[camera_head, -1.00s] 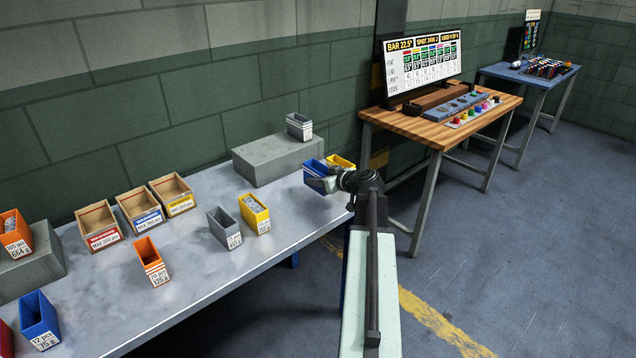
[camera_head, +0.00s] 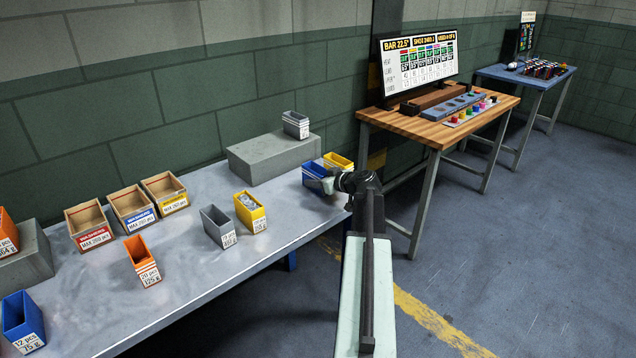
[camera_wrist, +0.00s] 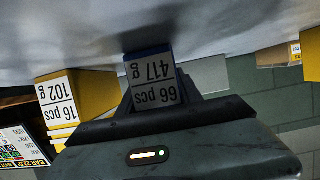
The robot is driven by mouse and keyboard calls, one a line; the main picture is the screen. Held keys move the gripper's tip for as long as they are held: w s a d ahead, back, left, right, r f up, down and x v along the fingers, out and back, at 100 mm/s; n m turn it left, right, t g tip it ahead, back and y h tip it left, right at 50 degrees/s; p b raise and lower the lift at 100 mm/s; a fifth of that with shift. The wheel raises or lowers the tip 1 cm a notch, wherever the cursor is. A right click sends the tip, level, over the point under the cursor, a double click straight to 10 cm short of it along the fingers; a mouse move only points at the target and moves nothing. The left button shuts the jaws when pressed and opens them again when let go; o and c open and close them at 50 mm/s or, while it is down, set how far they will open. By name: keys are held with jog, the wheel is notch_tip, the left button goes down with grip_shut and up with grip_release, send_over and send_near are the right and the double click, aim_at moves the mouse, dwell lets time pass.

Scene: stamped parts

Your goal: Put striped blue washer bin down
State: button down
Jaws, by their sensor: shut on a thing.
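My gripper (camera_head: 337,182) is shut on a blue bin (camera_head: 313,176) at the right end of the grey bench. In the wrist view the blue bin (camera_wrist: 151,90) sits between the fingers, its label reading 66 pcs, 417 g. Stripes cannot be made out. The bin looks upright and close to the bench top, with a dark shadow beside it; I cannot tell whether it touches. A yellow bin (camera_head: 340,160) stands just behind it, and it also shows in the wrist view (camera_wrist: 88,95) with a 16 pcs, 102 g label.
A grey block (camera_head: 268,160) carrying a grey bin (camera_head: 296,124) stands behind left. A yellow bin (camera_head: 250,212), a grey bin (camera_head: 218,227), an orange bin (camera_head: 143,260) and three cardboard boxes are further left. Bare bench (camera_head: 285,205) lies left of the held bin.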

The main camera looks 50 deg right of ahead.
jog(key=c, duration=0.8)
grip_release()
jog(key=shift+s+r+p, duration=0.2)
jog(key=shift+r+p, duration=0.1)
jog(key=shift+p, duration=0.1)
jog(key=p+v, duration=0.4)
jog(key=v, duration=0.6)
jog(key=shift+s+r, duration=0.1)
jog(key=shift+s, duration=0.65)
